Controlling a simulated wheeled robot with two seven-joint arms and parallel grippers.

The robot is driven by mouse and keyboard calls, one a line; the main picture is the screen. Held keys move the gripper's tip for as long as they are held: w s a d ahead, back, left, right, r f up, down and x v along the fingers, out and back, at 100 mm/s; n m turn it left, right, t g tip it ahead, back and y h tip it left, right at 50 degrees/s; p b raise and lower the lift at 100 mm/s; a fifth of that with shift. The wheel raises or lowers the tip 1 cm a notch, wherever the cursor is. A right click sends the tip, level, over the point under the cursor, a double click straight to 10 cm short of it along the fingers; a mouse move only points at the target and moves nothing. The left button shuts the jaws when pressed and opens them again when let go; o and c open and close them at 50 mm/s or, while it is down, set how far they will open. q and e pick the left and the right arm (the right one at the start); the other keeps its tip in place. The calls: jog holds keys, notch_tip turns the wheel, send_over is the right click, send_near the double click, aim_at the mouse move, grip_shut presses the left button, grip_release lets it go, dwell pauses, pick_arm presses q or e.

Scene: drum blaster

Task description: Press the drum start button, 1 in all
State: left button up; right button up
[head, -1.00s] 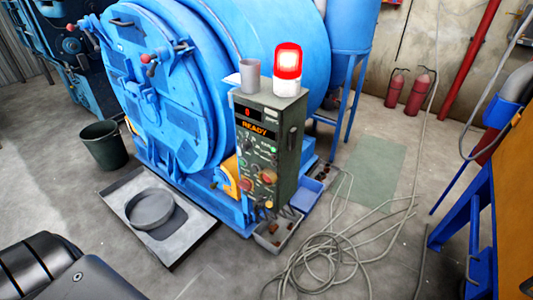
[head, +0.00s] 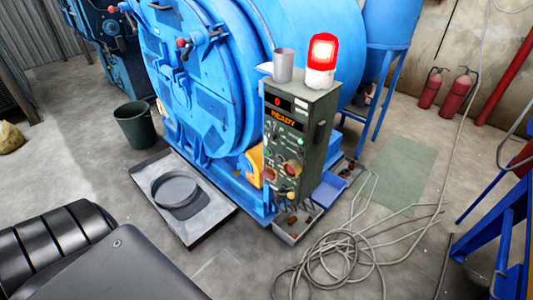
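The blue drum blaster (head: 200,75) stands at the upper middle with its round door shut. Its dark green control box (head: 313,150) stands upright at the machine's right front corner. The box display reads "READY" in orange under a red digit. Below it are several small knobs and buttons, including a green one (head: 299,141) and larger red ones (head: 292,167); their labels are too small to read. A red beacon lamp (head: 322,52) glows on top of the box, beside a grey cup (head: 284,65). Neither gripper is in view.
Coiled cable (head: 335,262) covers the floor right of the box. Small bins (head: 297,223) sit at its foot. A blue frame (head: 500,240) stands at right.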

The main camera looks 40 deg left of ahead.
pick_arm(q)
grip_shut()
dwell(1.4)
